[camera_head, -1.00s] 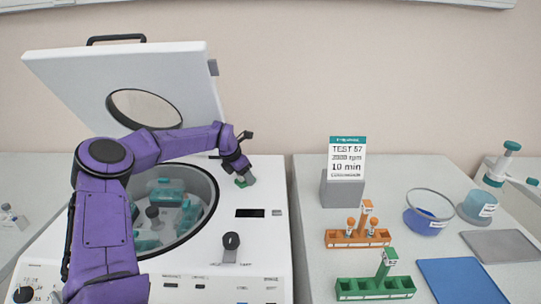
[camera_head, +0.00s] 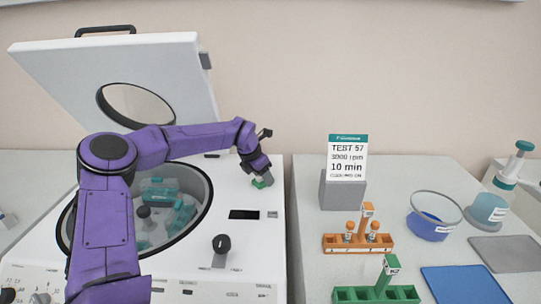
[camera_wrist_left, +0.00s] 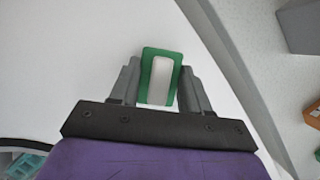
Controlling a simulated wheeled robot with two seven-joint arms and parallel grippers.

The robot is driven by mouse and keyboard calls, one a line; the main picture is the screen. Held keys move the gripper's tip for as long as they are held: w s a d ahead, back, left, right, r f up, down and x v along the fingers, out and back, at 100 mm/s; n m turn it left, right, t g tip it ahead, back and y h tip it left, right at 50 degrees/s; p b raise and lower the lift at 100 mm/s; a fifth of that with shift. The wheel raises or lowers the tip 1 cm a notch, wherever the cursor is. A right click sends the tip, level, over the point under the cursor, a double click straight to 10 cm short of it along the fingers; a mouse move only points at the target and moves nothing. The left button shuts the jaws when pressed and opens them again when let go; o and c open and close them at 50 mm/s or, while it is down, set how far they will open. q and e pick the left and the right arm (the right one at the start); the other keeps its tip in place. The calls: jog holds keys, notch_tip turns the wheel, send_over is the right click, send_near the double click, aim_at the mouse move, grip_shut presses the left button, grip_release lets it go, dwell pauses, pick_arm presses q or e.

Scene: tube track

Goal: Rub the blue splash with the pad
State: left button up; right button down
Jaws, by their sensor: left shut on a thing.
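My left gripper (camera_head: 258,175) is shut on a small green pad (camera_head: 262,183) at the right side of the white centrifuge's top (camera_head: 232,265). In the left wrist view the pad (camera_wrist_left: 147,70) has a green rim and a pale grip block, and it sits between the two fingers of the gripper (camera_wrist_left: 160,85). The pad is at or just above the white surface; I cannot tell whether it touches. No blue splash can be made out; the pad and gripper may hide it. My right gripper is not in view.
The centrifuge lid (camera_head: 125,85) stands open over the bowl with teal buckets (camera_head: 165,205). On the right bench are a sign (camera_head: 346,158), an orange rack (camera_head: 358,243), a green rack (camera_head: 376,294), a blue bowl (camera_head: 428,229), a blue mat (camera_head: 462,284) and a grey mat (camera_head: 508,254).

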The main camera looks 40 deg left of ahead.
pick_arm(q)
jog(key=shift+w+d, duration=0.25)
jog(key=shift+d, duration=0.15)
jog(key=shift+w+d, duration=0.25)
notch_tip(320, 180, up, 5)
jog(key=p, duration=0.3)
jog(key=shift+w+r+p, duration=0.15)
jog(key=shift+r+p, duration=0.65)
jog(key=shift+r, duration=0.15)
jog(key=shift+r+p, duration=0.45)
jog(key=shift+r, duration=0.25)
jog(key=shift+f, duration=0.15)
